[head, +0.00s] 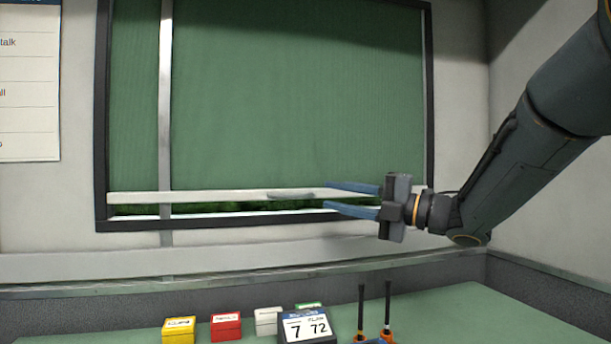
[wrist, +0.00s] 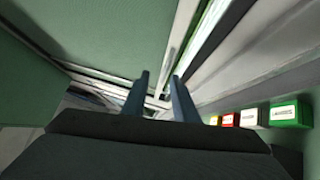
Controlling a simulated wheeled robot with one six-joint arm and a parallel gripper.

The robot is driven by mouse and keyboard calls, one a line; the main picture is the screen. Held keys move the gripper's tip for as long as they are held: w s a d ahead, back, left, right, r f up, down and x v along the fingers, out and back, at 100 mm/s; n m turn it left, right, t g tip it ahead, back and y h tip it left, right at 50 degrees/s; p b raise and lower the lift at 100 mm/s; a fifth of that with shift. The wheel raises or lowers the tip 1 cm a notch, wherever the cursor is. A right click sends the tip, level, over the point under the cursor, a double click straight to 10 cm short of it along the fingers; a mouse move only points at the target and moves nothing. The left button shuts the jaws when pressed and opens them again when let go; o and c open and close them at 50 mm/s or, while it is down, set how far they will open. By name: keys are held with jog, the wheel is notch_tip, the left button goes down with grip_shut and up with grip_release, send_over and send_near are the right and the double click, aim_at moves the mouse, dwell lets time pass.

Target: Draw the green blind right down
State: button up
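The green blind (head: 300,95) covers nearly the whole window in the head view. Its pale bottom bar (head: 235,196) hangs a little above the lower window frame, and a narrow strip of dark green foliage shows beneath it. A small grey pull (head: 291,194) sits on the bar near its middle. My gripper (head: 327,196) is open, its two blue fingers pointing left, one above the other, just right of the pull. In the wrist view the blind (wrist: 115,35) fills the upper left and my gripper (wrist: 160,76) shows two parted fingers.
A vertical grey post (head: 166,100) crosses the window's left part. Below, a green desk (head: 450,315) holds yellow (head: 178,330), red (head: 226,326), white (head: 268,321) and green (wrist: 285,113) boxes, a number display (head: 308,326) and two upright dark sticks (head: 361,308).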

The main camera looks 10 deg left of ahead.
aim_at(297, 196)
jog(key=p, duration=0.6)
jog(key=shift+w+a+r, duration=0.15)
jog(key=shift+w+r, duration=0.15)
jog(key=shift+r, duration=0.1)
jog(key=p, duration=0.6)
jog(key=shift+a+f, duration=0.1)
jog(key=shift+f+p, duration=0.1)
jog(key=shift+p, duration=0.85)
jog(key=shift+w+a+f+p, duration=0.15)
jog(key=shift+a+p, duration=1.1)
jog(key=shift+p, duration=1.1)
jog(key=shift+a+f+p, duration=0.15)
jog(key=shift+a+p, duration=1.15)
jog(key=shift+p, duration=1.1)
jog(key=shift+w+a+f+p, duration=0.15)
jog(key=shift+a+p, duration=1.1)
jog(key=shift+p, duration=1.1)
jog(key=shift+s, duration=0.1)
grip_shut()
